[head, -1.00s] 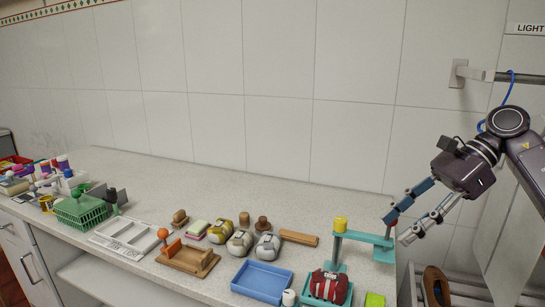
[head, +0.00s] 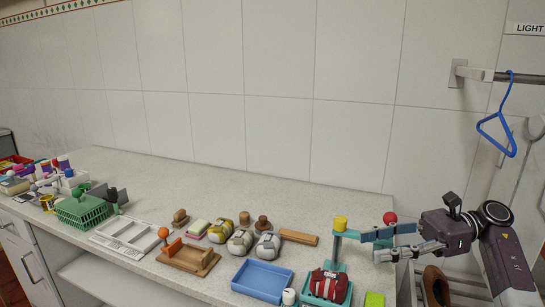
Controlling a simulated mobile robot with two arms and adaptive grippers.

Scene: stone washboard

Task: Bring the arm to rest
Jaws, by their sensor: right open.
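My right gripper (head: 374,246) reaches in from the right, low over the right end of the counter. Its two long fingers point left and are apart, with nothing seen held between them. The fingers overlap the teal stand (head: 346,234) in the picture and hide much of its right part. I cannot tell whether they touch it. A red ball (head: 390,217) shows just above the fingers. My left gripper is out of view.
A blue hanger (head: 497,125) hangs from a rail at right. The counter's back strip (head: 250,185) is clear.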

